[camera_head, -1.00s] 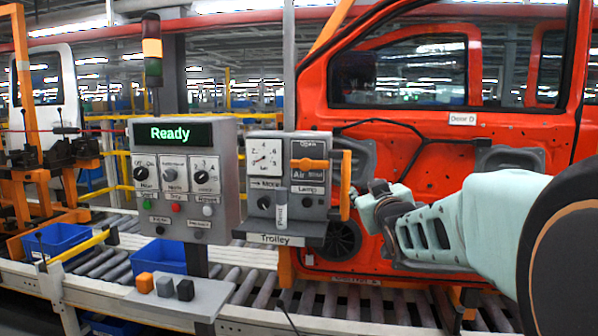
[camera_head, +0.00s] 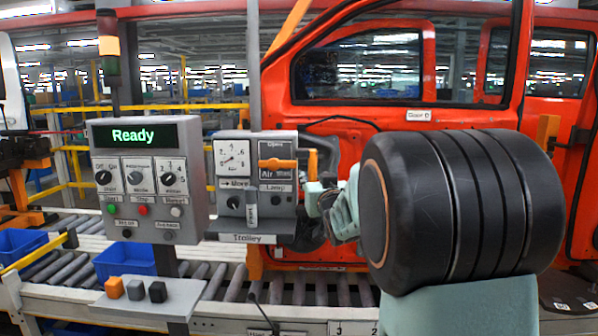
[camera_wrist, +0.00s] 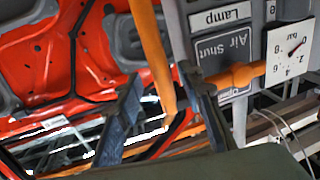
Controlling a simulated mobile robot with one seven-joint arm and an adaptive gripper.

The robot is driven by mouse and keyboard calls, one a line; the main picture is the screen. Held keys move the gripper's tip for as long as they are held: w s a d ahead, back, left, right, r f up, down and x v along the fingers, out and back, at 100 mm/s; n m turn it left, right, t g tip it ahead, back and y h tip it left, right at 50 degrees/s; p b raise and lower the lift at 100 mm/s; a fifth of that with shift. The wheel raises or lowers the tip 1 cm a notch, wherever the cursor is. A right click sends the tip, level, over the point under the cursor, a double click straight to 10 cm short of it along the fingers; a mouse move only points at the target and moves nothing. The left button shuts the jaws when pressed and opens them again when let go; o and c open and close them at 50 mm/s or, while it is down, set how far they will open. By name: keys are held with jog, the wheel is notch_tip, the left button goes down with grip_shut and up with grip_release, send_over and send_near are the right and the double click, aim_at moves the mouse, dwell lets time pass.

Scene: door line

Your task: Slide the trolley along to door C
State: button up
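The trolley (camera_head: 240,196) is a grey box with a dial gauge, a knob, a horizontal orange air lever (camera_head: 278,163) and a "Trolley" plate. An upright orange handle (camera_head: 312,163) stands on its right side. The trolley hangs before the left edge of a red door labelled "Door D" (camera_head: 419,115). No door C label is readable. In the wrist view, my gripper (camera_wrist: 160,86) is open, its blue-grey fingers on either side of the orange handle (camera_wrist: 150,45). Contact cannot be told. In the head view my arm partly hides the door, and the fingers are hard to make out.
A control panel (camera_head: 147,225) reading "Ready" stands left of the trolley. Below it is a shelf (camera_head: 150,299) with several small blocks. A roller conveyor (camera_head: 218,285) runs underneath. Blue bins (camera_head: 123,262) sit to the left, and a signal tower (camera_head: 109,50) rises above the panel.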

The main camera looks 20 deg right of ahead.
aim_at(313, 176)
jog(key=shift+w+d+p, duration=0.15)
jog(key=shift+w+p, duration=0.1)
jog(key=shift+w, duration=0.9)
jog(key=shift+w+d+p, duration=0.1)
jog(key=shift+w+p, duration=0.15)
jog(key=shift+w, duration=0.85)
grip_shut()
